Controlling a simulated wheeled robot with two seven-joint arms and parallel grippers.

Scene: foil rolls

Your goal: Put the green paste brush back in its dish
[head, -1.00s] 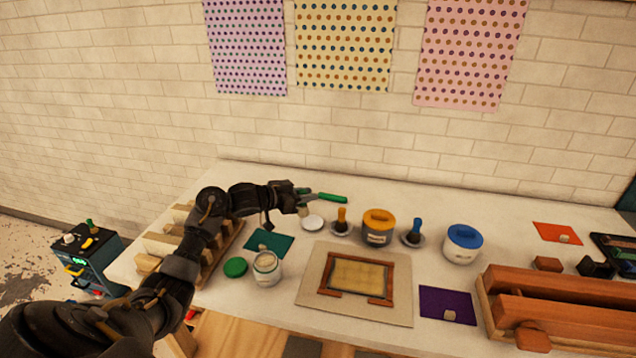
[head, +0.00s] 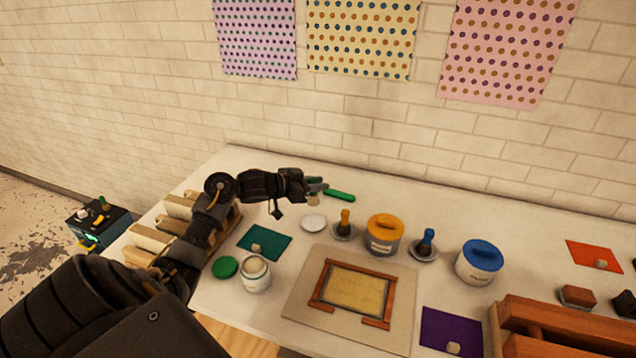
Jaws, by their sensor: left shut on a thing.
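My left gripper (head: 316,189) is shut on the green paste brush (head: 340,195), whose green handle sticks out to the right, roughly level. The brush's other end is hidden by the gripper. An empty white dish (head: 313,222) sits on the table just below the gripper in the picture. An open white jar (head: 256,274) stands nearer the front, with a green lid (head: 225,267) lying to its left. My right gripper is not in view.
An orange brush (head: 345,222) and a blue brush (head: 426,240) stand in their dishes right of the white one. Orange-lidded (head: 383,241) and blue-lidded (head: 475,268) jars stand beside them. A wooden frame (head: 352,287) lies in front. Wood blocks (head: 160,236) stand at left.

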